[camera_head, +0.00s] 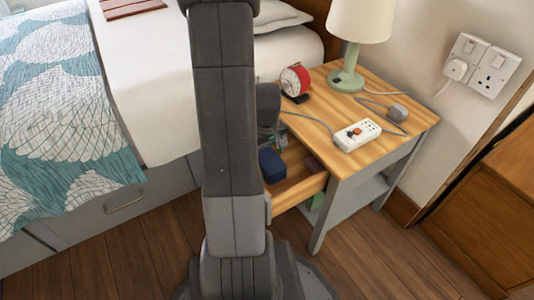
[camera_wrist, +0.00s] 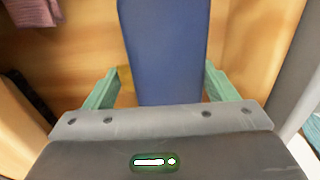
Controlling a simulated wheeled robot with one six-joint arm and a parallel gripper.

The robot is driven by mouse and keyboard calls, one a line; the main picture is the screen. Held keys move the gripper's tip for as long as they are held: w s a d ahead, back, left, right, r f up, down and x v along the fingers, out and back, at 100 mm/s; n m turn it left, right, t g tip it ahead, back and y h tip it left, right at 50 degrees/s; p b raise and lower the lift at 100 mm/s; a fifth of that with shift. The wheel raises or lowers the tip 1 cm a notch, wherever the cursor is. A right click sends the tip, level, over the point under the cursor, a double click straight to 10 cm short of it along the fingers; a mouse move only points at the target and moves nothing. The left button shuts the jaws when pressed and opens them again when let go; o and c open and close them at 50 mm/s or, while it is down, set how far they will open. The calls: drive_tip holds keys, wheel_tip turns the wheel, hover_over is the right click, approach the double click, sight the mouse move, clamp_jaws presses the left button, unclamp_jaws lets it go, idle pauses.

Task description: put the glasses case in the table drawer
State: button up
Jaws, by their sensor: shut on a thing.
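The blue glasses case (camera_wrist: 165,45) is between the green fingers of my gripper (camera_wrist: 160,85) in the wrist view, and the gripper is shut on it. In the head view the case (camera_head: 271,166) shows at the open table drawer (camera_head: 298,187), low over or inside its left part. I cannot tell whether it touches the drawer floor. My gripper (camera_head: 272,138) is just above the case there, partly hidden behind my arm. The drawer's left end is also hidden by my arm.
A dark reddish item (camera_head: 313,165) lies in the drawer's right part. The bedside table (camera_head: 400,95) holds a lamp (camera_head: 347,75), a red alarm clock (camera_head: 295,80) and a power strip (camera_head: 357,135) with cables. The bed (camera_head: 150,90) stands left, with bare floor in front.

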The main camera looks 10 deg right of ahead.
drive_tip(key=shift+f, duration=0.15)
drive_tip(key=o, duration=1)
drive_tip(key=shift+o, duration=0.2)
wheel_tip(320, 180, up, 12)
drive_tip(key=p, duration=0.5)
drive_tip(key=shift+r, duration=0.2)
